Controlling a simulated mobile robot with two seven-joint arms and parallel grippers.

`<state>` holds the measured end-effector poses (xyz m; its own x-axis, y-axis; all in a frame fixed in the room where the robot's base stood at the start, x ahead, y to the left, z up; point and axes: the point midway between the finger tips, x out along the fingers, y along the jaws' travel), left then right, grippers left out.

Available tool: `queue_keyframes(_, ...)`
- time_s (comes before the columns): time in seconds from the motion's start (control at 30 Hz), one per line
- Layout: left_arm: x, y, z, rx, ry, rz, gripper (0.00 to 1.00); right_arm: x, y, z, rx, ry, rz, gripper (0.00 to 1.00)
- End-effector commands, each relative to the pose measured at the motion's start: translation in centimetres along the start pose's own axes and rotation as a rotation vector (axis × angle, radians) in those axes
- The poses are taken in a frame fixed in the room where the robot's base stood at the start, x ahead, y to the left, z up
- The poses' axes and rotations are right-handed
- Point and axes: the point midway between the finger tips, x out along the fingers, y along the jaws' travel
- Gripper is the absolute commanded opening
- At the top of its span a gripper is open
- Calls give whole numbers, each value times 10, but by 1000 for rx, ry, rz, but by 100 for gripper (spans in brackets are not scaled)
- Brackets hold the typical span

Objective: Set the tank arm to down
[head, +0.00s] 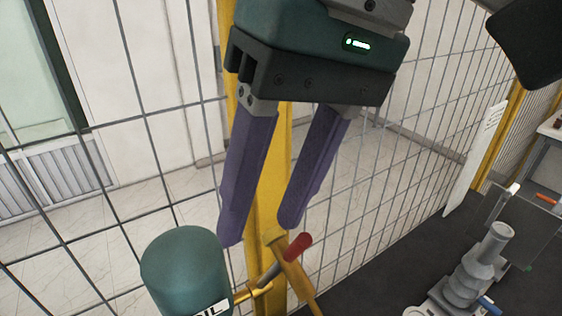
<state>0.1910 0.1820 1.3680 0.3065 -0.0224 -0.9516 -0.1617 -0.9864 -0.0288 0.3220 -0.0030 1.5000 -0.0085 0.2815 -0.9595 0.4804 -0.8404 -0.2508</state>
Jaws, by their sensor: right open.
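A dark green tank (185,270) with a partly cut-off label reading "IL" stands at the bottom, left of centre. Beside it on the right is a lever with a grey shaft and a red tip (298,246), which looks like the tank arm. It slants up and to the right from a brass-coloured fitting (254,293). My right gripper (260,233) points down with its two purple fingers apart and nothing between them. Its fingertips appear just above the tank's right edge and the lever; I cannot tell the depth gap. My left gripper is not in view.
A wire mesh fence (145,117) with a yellow post (272,180) stands behind the gripper and lever. At the lower right is a grey ribbed bushing (481,265) on a pale base. A bench (550,130) stands at the far right. Dark floor lies between.

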Motion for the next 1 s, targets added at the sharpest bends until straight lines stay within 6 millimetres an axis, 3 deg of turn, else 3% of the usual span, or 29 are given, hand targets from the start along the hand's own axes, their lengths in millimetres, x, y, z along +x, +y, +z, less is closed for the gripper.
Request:
queue_keyframes(0.03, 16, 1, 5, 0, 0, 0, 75, 1, 11, -5, 20, -19, 45, 47)
queue_keyframes(0.2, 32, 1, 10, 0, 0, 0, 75, -21, 30, -9, 110, -82, 143, 47)
queue_keyframes(0.43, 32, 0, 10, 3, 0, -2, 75, -33, 37, -9, 165, -107, 184, 47)
queue_keyframes(0.57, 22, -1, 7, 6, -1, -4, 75, -18, 39, -7, 165, -110, 183, 47)
queue_keyframes(0.8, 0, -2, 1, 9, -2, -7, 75, 26, 47, -1, 164, -110, 182, 47)
queue_keyframes(1.0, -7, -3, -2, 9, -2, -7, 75, 53, 51, 1, 162, -105, 182, 47)
